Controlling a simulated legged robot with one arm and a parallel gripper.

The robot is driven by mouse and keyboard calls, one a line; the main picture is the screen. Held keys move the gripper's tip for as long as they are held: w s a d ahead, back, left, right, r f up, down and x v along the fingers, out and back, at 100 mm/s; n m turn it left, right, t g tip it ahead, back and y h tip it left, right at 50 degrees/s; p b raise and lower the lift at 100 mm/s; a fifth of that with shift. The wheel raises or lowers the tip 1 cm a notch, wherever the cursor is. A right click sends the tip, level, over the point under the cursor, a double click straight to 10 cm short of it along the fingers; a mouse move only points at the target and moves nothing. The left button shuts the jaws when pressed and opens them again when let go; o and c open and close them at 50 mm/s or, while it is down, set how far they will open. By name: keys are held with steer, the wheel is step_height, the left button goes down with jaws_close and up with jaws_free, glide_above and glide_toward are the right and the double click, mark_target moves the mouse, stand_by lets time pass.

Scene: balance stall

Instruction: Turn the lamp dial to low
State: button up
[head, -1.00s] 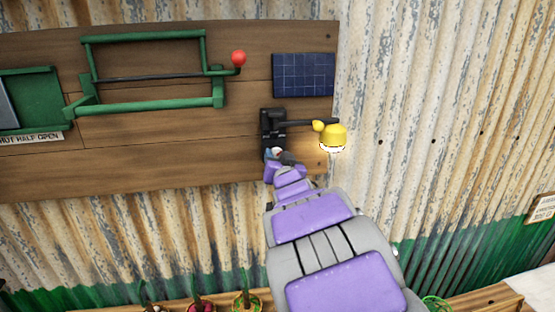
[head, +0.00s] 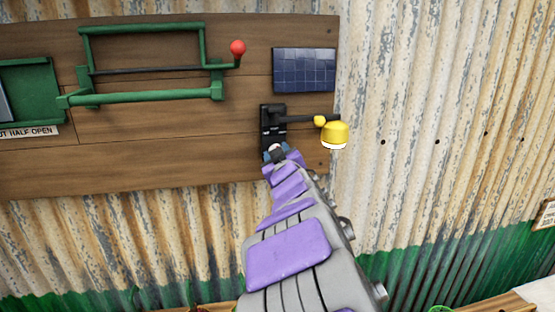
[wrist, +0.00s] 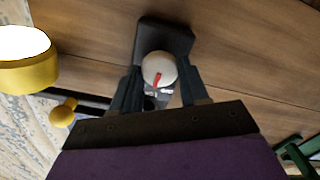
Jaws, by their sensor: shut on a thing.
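The lamp has a yellow shade (head: 335,135) on a dark arm, fixed to a black wall bracket (head: 272,117). Its shade (wrist: 28,72) also shows in the wrist view, with a white, bright opening. The dial (wrist: 158,66) is a pale round knob with a red pointer mark that points down and slightly left in the wrist view. My gripper (wrist: 158,88) is shut on the dial, one dark finger on each side of it. In the head view my gripper (head: 276,154) is at the bracket's lower end. Dial position labels are not readable.
A solar panel (head: 304,70) is above the lamp on the wooden board (head: 170,148). A green frame with a red ball handle (head: 238,48) and a green shutter tray (head: 30,90) are to the left. Corrugated wall (head: 430,120) is clear at right.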

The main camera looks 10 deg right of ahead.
steer(key=shift+n, duration=0.5)
steer(key=o, duration=1)
steer(key=shift+a, duration=0.15)
steer(key=shift+s, duration=0.1)
